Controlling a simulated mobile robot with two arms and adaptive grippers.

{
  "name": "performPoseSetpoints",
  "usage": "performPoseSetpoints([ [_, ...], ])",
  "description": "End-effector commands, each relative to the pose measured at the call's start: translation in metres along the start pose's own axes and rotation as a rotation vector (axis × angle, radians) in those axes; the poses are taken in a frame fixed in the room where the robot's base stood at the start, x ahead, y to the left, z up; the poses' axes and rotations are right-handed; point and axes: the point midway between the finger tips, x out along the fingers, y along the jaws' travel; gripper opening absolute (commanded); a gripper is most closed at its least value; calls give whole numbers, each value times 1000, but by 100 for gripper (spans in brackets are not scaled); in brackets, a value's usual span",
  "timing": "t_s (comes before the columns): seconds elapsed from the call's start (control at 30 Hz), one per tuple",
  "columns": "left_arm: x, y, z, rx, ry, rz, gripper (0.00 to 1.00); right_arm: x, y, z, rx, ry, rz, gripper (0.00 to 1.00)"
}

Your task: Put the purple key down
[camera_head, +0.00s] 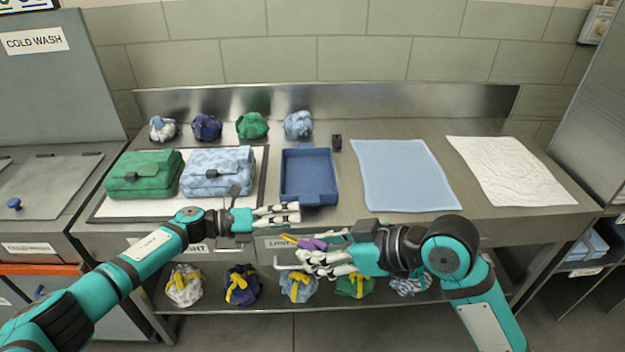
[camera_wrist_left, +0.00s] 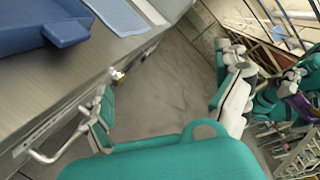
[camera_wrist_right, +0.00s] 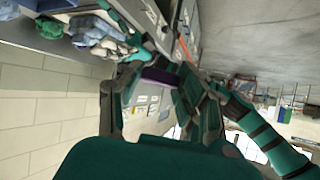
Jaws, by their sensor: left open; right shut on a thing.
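The purple key (camera_head: 313,244), with a yellow tip, is held in my right gripper (camera_head: 318,258), in front of the counter's front edge and above the lower shelf. A purple part of the key (camera_wrist_right: 158,76) also shows between the fingers in the right wrist view; the rest is hidden by the fingers. My left gripper (camera_head: 291,212) is open and empty, up and to the left of the key, in front of the blue tray (camera_head: 308,199). In the left wrist view its spread fingers have only floor between them.
The steel counter (camera_head: 350,222) holds a green bag (camera_head: 143,174), a light-blue patterned bag (camera_head: 217,172), several crumpled cloths, a small black block (camera_head: 337,142), a blue cloth (camera_head: 404,175) and a white cloth (camera_head: 507,171). Several yellow-tied bundles lie on the lower shelf. Drawer fronts and handles are close to both grippers.

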Motion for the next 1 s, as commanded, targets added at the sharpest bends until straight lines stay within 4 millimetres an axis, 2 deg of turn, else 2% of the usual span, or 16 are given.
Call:
performPoseSetpoints([
  [0.03,-8,-22,7,146,110,-5,100,0,0,0,0,0,0,0],
  [0.23,-51,-85,-1,672,576,-59,100,0,0,0,0,0,0,0],
  [0.3,-46,-119,-8,970,769,-167,100,0,0,0,0,0,0,0],
  [0.5,-20,-196,-20,1748,1187,-582,100,0,0,0,0,0,0,0],
  [0.63,-14,-233,-18,2120,1432,-872,100,0,0,0,0,0,0,0],
  [0.8,-10,-265,-11,2374,1675,-1176,100,0,0,0,0,0,0,0],
  [0.83,-10,-269,-10,-2336,-1662,1184,100,0,0,0,0,0,0,0],
  [1.0,-10,-276,-8,-2197,-1604,1191,100,0,0,0,0,0,0,0],
])
